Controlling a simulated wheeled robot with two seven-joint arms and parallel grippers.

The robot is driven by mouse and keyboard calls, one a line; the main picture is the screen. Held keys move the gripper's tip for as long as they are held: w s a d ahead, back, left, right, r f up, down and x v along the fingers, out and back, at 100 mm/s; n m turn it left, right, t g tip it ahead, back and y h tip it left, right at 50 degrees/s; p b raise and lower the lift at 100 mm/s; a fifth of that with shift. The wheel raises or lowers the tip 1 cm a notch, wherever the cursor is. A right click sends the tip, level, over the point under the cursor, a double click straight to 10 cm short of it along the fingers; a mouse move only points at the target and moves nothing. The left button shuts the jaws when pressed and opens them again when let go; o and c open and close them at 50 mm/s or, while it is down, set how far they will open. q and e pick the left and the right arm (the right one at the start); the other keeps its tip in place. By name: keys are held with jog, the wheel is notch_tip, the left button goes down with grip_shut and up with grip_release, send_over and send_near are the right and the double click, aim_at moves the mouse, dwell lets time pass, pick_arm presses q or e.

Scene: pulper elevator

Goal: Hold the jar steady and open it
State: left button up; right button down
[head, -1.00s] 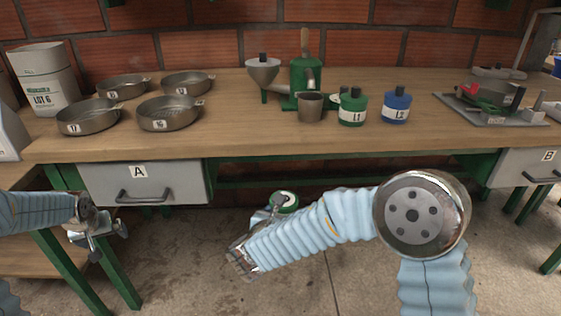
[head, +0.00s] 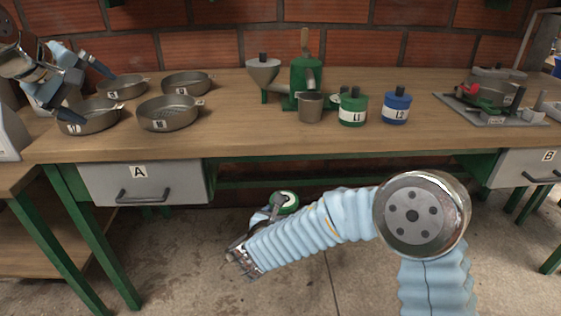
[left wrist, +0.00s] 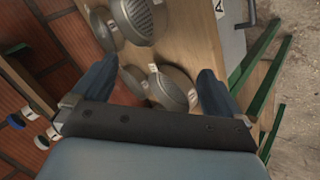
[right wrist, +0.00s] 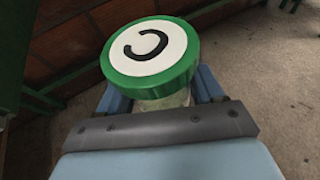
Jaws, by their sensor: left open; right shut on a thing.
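The jar has a green lid (right wrist: 150,58) with a white top and a dark mark like a C. In the head view the lid (head: 287,202) shows in front of the bench, below its top. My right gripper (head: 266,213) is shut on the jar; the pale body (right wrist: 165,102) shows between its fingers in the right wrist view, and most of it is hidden. The lid sits on the jar. My left gripper (head: 90,95) is open and empty at the upper left, over the pans and far from the jar. Its spread fingers (left wrist: 158,80) show in the left wrist view.
Several metal pans (head: 168,113) stand on the left of the bench (head: 240,140). A green pulper (head: 305,82), a metal cup (head: 310,107), a green L1 jar (head: 352,107) and a blue L2 jar (head: 396,107) stand mid-bench. Drawer A (head: 142,185) is shut. The floor before the bench is clear.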

pick_arm(q)
jog(key=w+d+m+g+h, duration=0.2)
jog(key=d+h, duration=0.2)
jog(key=d, duration=1.2)
jog(key=m+g+y, duration=0.4)
jog(key=m, duration=1.1)
send_over(288, 195)
jog(key=s+a, duration=0.2)
jog(key=s, duration=0.3)
notch_tip(288, 195, down, 15)
jog(key=x, duration=1.1)
jog(key=shift+w+d+f, duration=0.1)
jog(key=shift+d+f, duration=0.2)
jog(key=shift+d, duration=0.05)
